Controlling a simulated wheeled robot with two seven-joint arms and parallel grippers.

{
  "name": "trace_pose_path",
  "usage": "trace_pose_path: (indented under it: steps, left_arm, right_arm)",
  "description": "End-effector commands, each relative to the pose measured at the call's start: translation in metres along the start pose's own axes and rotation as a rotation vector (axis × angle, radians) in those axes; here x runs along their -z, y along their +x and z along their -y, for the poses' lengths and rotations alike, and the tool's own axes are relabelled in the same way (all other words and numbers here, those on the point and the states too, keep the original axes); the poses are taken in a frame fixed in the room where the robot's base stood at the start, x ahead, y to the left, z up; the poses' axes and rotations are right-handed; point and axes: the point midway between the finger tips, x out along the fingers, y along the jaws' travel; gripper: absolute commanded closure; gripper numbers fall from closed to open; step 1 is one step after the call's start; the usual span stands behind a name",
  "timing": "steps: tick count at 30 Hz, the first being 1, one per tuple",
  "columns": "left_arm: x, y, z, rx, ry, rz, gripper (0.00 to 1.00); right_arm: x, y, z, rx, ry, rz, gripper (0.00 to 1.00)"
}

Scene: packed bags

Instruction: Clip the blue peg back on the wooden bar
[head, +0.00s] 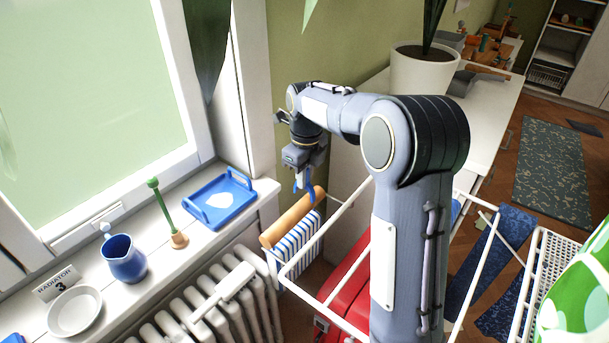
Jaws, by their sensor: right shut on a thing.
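The wooden bar (290,219) runs slantwise beside the windowsill's right end, with a blue-and-white striped cloth (296,249) hanging below it. My right gripper (304,178) points down just above the bar's upper right end. It is shut on the blue peg (311,190), whose lower part reaches down to the bar in the picture. Whether the peg touches the bar or is around it, I cannot tell. The gripper's fingers hide part of the peg. My left gripper is out of view.
A white wire rack (341,212) stands right beside the bar, with a red thing (350,285) below. A white radiator (222,298) is below the sill. The sill holds a blue tray (219,199), blue jug (124,258) and white dish (75,311). A potted plant (423,73) stands behind my arm.

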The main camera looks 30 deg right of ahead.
Motion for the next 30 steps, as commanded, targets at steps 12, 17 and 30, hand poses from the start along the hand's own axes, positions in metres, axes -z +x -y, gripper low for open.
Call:
trace_pose_path:
  steps: [12,17,30]
  left_arm:
    - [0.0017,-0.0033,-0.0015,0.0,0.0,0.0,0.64]
    - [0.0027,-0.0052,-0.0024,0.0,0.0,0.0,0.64]
    - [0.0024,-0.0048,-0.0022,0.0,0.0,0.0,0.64]
  right_arm:
    - [-0.0004,-0.001,-0.0001,0.0,0.0,0.0,1.0]
    - [-0.0008,-0.0004,-0.0001,0.0,0.0,0.0,1.0]
    - [-0.0007,-0.0001,0.0,0.0,0.0,0.0,1.0]
